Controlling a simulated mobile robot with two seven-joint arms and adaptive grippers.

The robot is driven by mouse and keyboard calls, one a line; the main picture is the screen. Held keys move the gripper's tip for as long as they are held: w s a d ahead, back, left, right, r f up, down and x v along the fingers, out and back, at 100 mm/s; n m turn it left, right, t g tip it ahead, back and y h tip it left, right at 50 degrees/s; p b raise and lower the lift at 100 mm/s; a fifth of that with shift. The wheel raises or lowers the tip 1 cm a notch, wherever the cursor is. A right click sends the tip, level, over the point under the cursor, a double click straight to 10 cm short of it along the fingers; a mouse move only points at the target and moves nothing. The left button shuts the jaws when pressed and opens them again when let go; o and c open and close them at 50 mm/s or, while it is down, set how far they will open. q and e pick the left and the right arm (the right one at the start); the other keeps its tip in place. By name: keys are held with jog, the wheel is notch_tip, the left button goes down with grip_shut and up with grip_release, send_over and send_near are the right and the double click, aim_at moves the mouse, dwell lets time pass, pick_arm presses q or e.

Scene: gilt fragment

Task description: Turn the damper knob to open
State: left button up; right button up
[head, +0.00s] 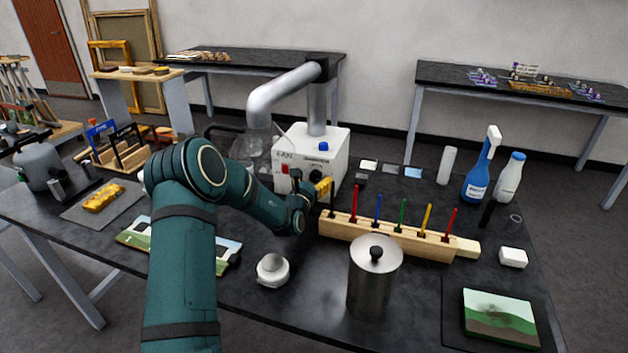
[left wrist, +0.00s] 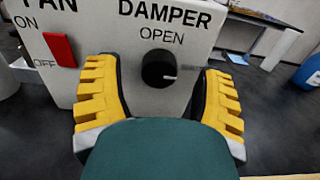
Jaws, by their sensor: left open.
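The damper knob (left wrist: 158,68) is round and black, on the front of a white fume extractor box (head: 322,152), under the words DAMPER and OPEN. Its white pointer mark points right and slightly down, toward a small label, partly hidden by a finger, that I cannot read clearly. My left gripper (left wrist: 157,88) is open, its yellow ridged fingers on either side of the knob, with gaps on both sides. My right gripper is not in view.
A red fan switch (left wrist: 60,49) is left of the knob. A silver duct (head: 283,93) rises above the box.

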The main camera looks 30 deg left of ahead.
pick_arm(q)
jog(key=shift+w+a, duration=0.15)
jog(key=shift+w, duration=0.45)
grip_shut()
jog(key=shift+r, duration=0.1)
